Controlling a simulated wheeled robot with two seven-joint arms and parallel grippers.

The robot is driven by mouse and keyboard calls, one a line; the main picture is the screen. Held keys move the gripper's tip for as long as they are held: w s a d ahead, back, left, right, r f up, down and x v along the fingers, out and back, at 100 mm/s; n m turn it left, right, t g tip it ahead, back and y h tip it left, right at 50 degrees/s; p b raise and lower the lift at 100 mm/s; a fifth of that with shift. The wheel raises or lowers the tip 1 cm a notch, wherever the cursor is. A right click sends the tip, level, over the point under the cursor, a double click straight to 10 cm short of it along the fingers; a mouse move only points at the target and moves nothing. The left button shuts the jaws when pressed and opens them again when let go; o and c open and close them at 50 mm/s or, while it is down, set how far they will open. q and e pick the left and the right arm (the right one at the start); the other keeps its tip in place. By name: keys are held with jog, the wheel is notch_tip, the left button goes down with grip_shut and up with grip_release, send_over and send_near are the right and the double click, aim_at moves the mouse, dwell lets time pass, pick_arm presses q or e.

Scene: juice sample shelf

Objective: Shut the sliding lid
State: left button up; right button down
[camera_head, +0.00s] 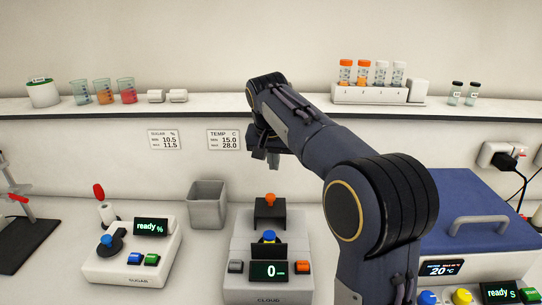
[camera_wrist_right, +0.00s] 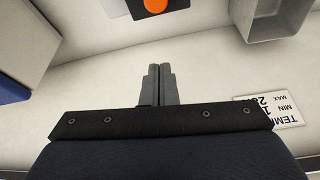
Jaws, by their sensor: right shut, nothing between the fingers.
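The grey CLOUD meter (camera_head: 240,262) stands on the bench, with its display reading 0. A dark sliding lid (camera_head: 263,214) with an orange knob (camera_head: 270,198) sits at the meter's back end. A blue round top (camera_head: 269,236) shows in front of the lid, by a dark panel above the display. My right gripper (camera_head: 266,160) is shut and empty, above and behind the lid and apart from it. The right wrist view shows its closed fingers (camera_wrist_right: 160,68), with the orange knob (camera_wrist_right: 155,4) at the top edge. My left gripper is out of view.
A grey open bin (camera_head: 207,210) stands left of the meter, and the SUGAR meter (camera_head: 130,255) is further left. A blue-lidded box (camera_head: 470,215) is at the right. A wall shelf (camera_head: 210,108) with beakers and vials runs behind my right arm.

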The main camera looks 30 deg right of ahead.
aim_at(271, 207)
jog(key=f, duration=0.5)
jog(key=shift+s+a+f, duration=0.1)
jog(key=shift+s+a, duration=0.55)
jog(key=shift+s, duration=0.05)
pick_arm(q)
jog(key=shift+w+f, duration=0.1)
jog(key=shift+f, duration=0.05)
pick_arm(e)
jog(key=shift+s+f, duration=0.1)
jog(key=shift+f, duration=0.05)
jog(key=shift+a, duration=0.1)
